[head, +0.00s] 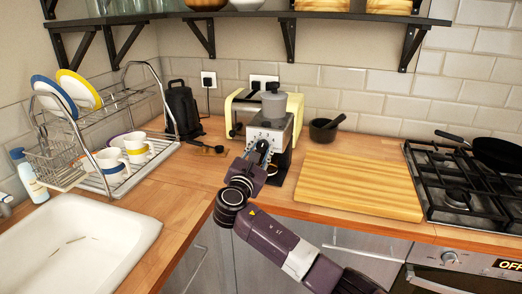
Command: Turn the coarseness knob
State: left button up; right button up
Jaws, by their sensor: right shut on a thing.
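A cream and steel coffee machine (291,107) stands against the tiled back wall, with a grey hopper on top. Small marks show on its front plate (269,131). My right gripper (262,146) is up against this front, shut on a small part there. The fingers cover that part, so I cannot see the coarseness knob itself or how far it is turned. My right arm reaches in from the lower right. My left gripper is not in view.
A black kettle-like item (183,109) and a dish rack (112,165) are left. A gas hob (465,190) is right, a shelf (260,15) above.

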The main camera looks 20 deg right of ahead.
jog(key=o, duration=1.2)
jog(key=shift+c, duration=0.2)
jog(key=v, duration=1.2)
